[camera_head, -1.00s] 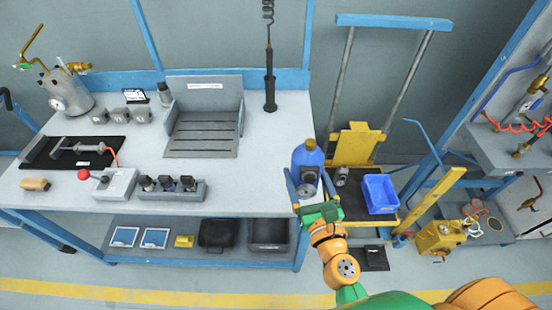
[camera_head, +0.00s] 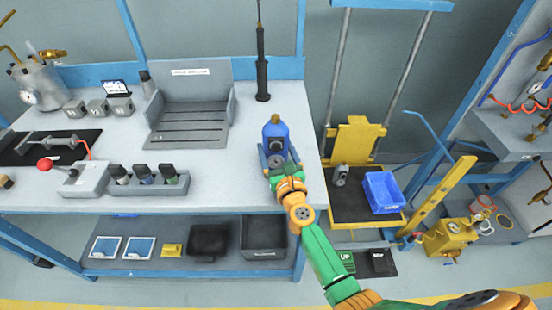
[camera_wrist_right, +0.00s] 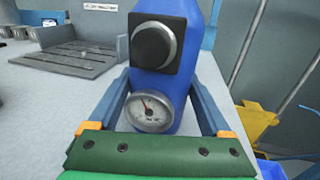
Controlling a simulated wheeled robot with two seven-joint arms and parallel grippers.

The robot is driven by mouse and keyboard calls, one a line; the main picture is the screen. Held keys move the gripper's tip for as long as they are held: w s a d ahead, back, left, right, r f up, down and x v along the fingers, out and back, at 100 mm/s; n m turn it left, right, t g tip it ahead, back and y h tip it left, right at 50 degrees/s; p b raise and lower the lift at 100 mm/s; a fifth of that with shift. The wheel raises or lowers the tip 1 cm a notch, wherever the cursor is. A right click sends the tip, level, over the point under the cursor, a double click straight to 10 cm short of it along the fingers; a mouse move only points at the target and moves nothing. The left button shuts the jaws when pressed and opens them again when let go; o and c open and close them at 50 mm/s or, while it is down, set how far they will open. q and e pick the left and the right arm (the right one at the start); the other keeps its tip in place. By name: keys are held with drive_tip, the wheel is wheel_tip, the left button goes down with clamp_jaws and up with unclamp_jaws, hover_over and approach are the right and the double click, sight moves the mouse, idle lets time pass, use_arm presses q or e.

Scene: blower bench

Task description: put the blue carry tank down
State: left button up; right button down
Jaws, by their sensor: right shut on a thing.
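The blue carry tank (camera_head: 275,132) is upright over the right end of the workbench top (camera_head: 226,190). My right gripper (camera_head: 277,165) is shut on it, with one finger on each side. In the right wrist view the tank (camera_wrist_right: 190,78) shows a black knob and a round gauge (camera_wrist_right: 151,112) between the fingers of my right gripper (camera_wrist_right: 152,118). Its base is hidden, so I cannot tell whether it touches the bench. My left gripper is not in view.
A row of small bottles (camera_head: 146,178) sits at the front edge. A yellow lift cart with a blue bin (camera_head: 383,192) is to the right. Bench surface around the tank is clear.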

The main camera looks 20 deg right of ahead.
drive_tip(key=shift+w+p, duration=0.1)
drive_tip(key=shift+p, duration=0.2)
drive_tip(key=shift+c, duration=0.7)
unclamp_jaws()
drive_tip(key=shift+f, duration=0.1)
drive_tip(key=shift+o, duration=0.7)
drive_tip(key=shift+r, duration=0.35)
drive_tip(key=s, duration=1.2)
drive_tip(key=shift+s+a+f, duration=0.15)
drive_tip(key=shift+a, duration=0.15)
